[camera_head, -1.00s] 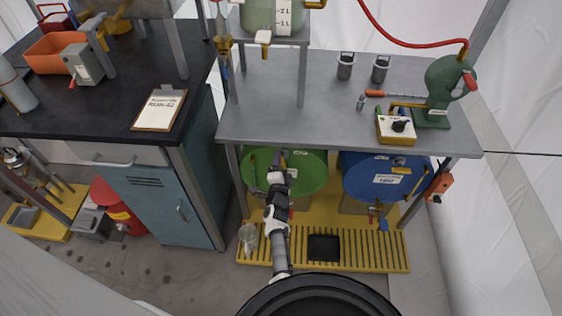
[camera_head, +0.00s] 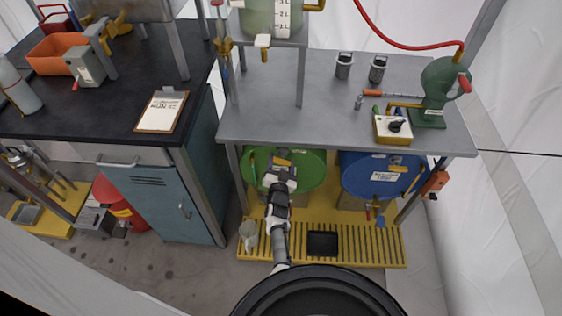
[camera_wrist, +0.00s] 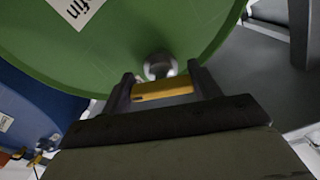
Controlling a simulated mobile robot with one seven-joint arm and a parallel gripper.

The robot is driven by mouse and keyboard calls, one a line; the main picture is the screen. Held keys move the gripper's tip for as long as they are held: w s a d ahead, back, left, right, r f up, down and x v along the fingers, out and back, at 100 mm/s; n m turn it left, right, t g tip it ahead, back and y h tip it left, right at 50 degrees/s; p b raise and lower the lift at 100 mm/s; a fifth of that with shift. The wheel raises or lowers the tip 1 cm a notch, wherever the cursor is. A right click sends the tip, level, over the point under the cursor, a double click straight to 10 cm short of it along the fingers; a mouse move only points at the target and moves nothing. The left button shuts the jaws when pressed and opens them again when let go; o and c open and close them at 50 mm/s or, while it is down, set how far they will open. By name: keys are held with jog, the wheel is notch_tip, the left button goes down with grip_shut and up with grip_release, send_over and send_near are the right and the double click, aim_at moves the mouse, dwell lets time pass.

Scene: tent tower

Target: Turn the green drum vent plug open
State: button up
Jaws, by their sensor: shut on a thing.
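The green drum (camera_head: 310,172) lies on its side under the grey bench, its round end facing me. It fills much of the wrist view (camera_wrist: 120,45), where its label is upside down. The vent plug has a round grey hub (camera_wrist: 160,64) on the drum face and a yellow bar handle (camera_wrist: 163,92) in front. My gripper (camera_wrist: 163,84) is shut on the yellow handle, one dark finger at each end of it. In the head view my gripper (camera_head: 280,172) reaches the drum face and hides most of the plug.
A blue drum (camera_head: 372,178) lies to the right, with small taps and a hanging tool near it. A yellow slatted platform (camera_head: 365,245) holds a black tray (camera_head: 322,243) and a clear jug (camera_head: 248,234). The bench top (camera_head: 320,100) overhangs the drums.

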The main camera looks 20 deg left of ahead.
jog(key=shift+r+n, duration=0.1)
jog(key=shift+n, duration=0.5)
jog(key=o, duration=1)
jog(key=shift+v, duration=6.9)
jog(key=shift+w, duration=0.1)
